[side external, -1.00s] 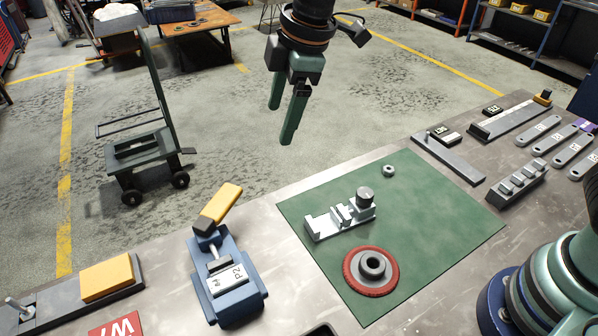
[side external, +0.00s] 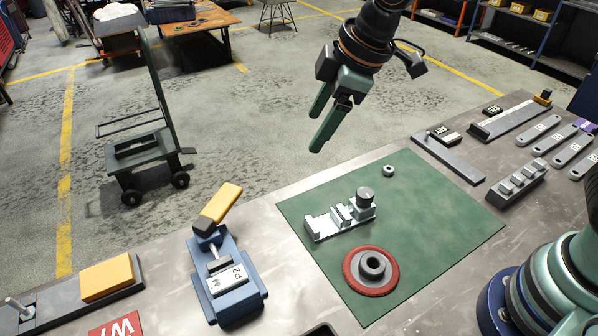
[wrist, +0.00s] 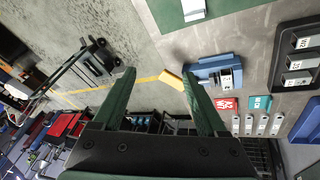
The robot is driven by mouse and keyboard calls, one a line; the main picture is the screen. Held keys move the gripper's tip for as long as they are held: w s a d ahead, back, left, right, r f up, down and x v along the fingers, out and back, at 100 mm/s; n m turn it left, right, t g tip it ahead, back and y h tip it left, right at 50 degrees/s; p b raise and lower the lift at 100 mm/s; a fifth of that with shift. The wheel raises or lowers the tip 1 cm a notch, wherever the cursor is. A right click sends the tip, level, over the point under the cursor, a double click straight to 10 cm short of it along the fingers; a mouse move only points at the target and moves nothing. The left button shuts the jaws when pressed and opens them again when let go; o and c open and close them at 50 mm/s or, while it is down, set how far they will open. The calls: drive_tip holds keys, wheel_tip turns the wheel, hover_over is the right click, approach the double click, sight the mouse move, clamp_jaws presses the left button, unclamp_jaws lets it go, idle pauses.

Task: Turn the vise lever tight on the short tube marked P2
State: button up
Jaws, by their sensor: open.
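The blue vise (side external: 236,296) stands on the metal bench at lower left in the side view. Its lever (side external: 219,208) has a yellow grip and points up and to the right. The short tube marked P2 (side external: 229,279) lies light grey in the top of the vise. My gripper (side external: 315,134) is open and empty, high above and to the right of the vise, well apart from it.
A green mat (side external: 447,232) holds a small silver vise (side external: 327,226), a red-rimmed disc (side external: 352,275) and a nut (side external: 389,171). A yellow block (side external: 107,277) on a dark base lies left of the blue vise. Tools line the bench's right side.

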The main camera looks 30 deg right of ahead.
drive_tip(key=shift+f, duration=0.1)
drive_tip(key=c, duration=0.5)
drive_tip(key=shift+a+f+m, duration=0.2)
drive_tip(key=shift+m, duration=0.3)
drive_tip(key=c, duration=0.5)
drive_tip(key=f+m, duration=0.1)
drive_tip(key=m, duration=0.1)
drive_tip(key=a+f+m+t, duration=0.1)
drive_tip(key=m, duration=0.2)
drive_tip(key=s+a+f+m+y, duration=0.1)
drive_tip(key=m, duration=0.1)
drive_tip(key=shift+a+f+m, duration=0.1)
drive_tip(key=shift+f+m, duration=0.2)
drive_tip(key=shift+f, duration=0.1)
drive_tip(key=m+t+y, duration=0.2)
drive_tip(key=m+t, duration=0.1)
drive_tip(key=m, duration=1.1)
approach(235, 204)
drive_tip(key=f, duration=0.4)
drive_tip(key=shift+w+f, duration=0.1)
drive_tip(key=shift+w, duration=0.3)
drive_tip(key=shift+w+a, duration=0.55)
drive_tip(key=shift+w, duration=0.25)
drive_tip(key=shift+w+a, duration=0.55)
drive_tip(key=shift+w, duration=0.2)
